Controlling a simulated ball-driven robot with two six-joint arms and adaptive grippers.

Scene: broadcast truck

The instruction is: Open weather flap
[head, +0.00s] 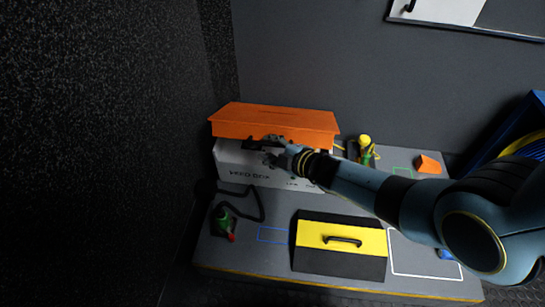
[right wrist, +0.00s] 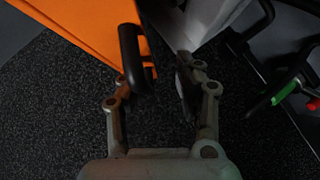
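The weather flap (head: 275,120) is the orange lid on top of a white lettered box (head: 240,165), at the back left of the bench. It lies down over the box top and its front edge hangs over the box front. My right gripper (head: 268,150) is at the front of the flap, by its black handle (right wrist: 130,50). In the right wrist view the fingers of my right gripper (right wrist: 162,85) are apart, with the handle close to the left finger. Whether they touch is unclear. The flap also shows there (right wrist: 75,30). My left gripper is out of view.
A black case with a yellow panel and handle (head: 340,240) stands at the bench front. A black cable with a green and red connector (head: 222,218) lies left. A yellow-topped item (head: 364,142) and an orange wedge (head: 428,164) stand behind my right arm. A dark wall rises left.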

